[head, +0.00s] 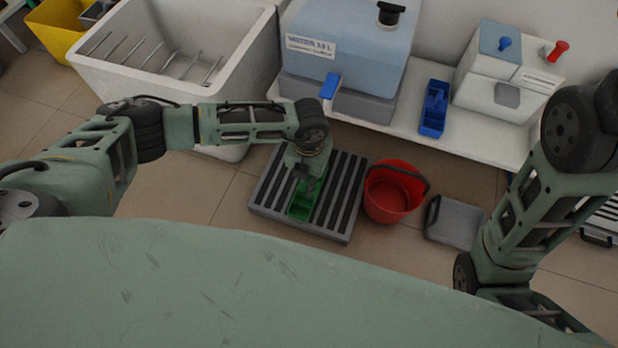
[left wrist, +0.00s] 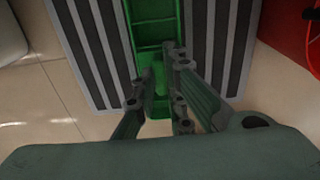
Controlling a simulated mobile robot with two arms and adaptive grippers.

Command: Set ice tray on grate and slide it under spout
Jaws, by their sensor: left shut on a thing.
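The green ice tray (head: 301,207) lies along the middle of the grey grate with dark slats (head: 345,190), on the floor. My left gripper (head: 306,178) comes down over the tray's far end in the head view and is shut on it. In the left wrist view the gripper fingers (left wrist: 158,88) are at the near end of the green tray (left wrist: 153,38), with the grate (left wrist: 215,40) on both sides. The blue spout (head: 330,86) sticks out from the front of the blue water tank (head: 352,45), beyond the grate. My right gripper is not in view; only its arm shows.
A red bucket (head: 391,200) stands right beside the grate, with a grey lidded container (head: 455,222) further right. A white basin (head: 130,75) is at the left. A blue tray (head: 434,108) and white dispenser (head: 500,85) stand on the white shelf. Tiled floor is clear left of the grate.

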